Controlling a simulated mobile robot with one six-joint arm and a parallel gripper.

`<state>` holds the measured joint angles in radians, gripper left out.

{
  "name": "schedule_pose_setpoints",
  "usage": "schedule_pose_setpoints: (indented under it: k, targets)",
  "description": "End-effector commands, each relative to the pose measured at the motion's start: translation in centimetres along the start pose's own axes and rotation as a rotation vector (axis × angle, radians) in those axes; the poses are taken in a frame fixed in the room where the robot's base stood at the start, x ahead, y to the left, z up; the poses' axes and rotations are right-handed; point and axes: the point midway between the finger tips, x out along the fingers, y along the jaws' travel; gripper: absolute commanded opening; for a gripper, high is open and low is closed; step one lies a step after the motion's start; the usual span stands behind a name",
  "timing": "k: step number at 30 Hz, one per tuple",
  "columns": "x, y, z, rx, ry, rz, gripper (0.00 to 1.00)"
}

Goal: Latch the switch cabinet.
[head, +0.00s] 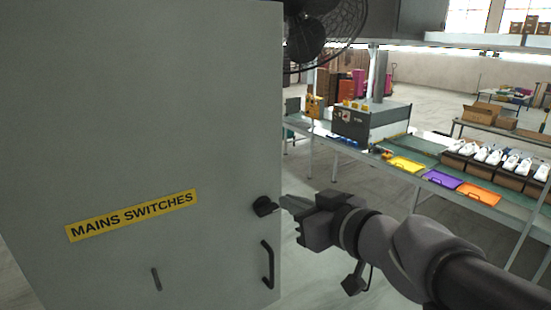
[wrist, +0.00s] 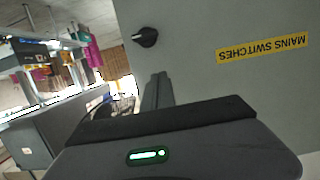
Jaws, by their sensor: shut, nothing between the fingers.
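The grey switch cabinet door (head: 130,120) fills the left of the head view, with a yellow "MAINS SWITCHES" label (head: 132,215). A black latch knob (head: 264,206) sits near its right edge, above a black bar handle (head: 267,264). The knob also shows in the wrist view (wrist: 146,37), with a white mark on it. My gripper (head: 285,203) is shut and empty, its fingertips just right of the knob in the head view. In the wrist view the fingers (wrist: 157,90) point toward the door below the knob.
A black fan (head: 325,30) stands behind the cabinet's upper right. A long bench with a machine (head: 370,122), yellow (head: 407,164), purple (head: 441,179) and orange (head: 478,193) trays and several white shoes (head: 490,155) runs behind my arm. A small slot (head: 156,278) is low on the door.

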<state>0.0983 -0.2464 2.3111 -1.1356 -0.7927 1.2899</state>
Motion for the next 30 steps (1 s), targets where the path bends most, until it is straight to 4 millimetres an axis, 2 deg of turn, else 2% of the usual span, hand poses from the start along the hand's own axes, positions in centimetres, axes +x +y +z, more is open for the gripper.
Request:
schedule_pose_setpoints:
  k: [9, 12, 17, 26, 30]
  targets:
    - [0.1, -0.2, 0.1, -0.001, -0.001, -0.009, 0.00]
    - [0.7, -0.2, 0.1, -0.002, -0.001, -0.011, 0.00]
    - [3.5, -0.3, 0.2, 0.000, -0.002, -0.012, 0.00]
    - [10.1, -0.3, 0.2, 0.000, -0.003, -0.010, 0.00]
    - [10.7, -0.2, 2.5, 0.000, -0.002, -0.007, 0.00]
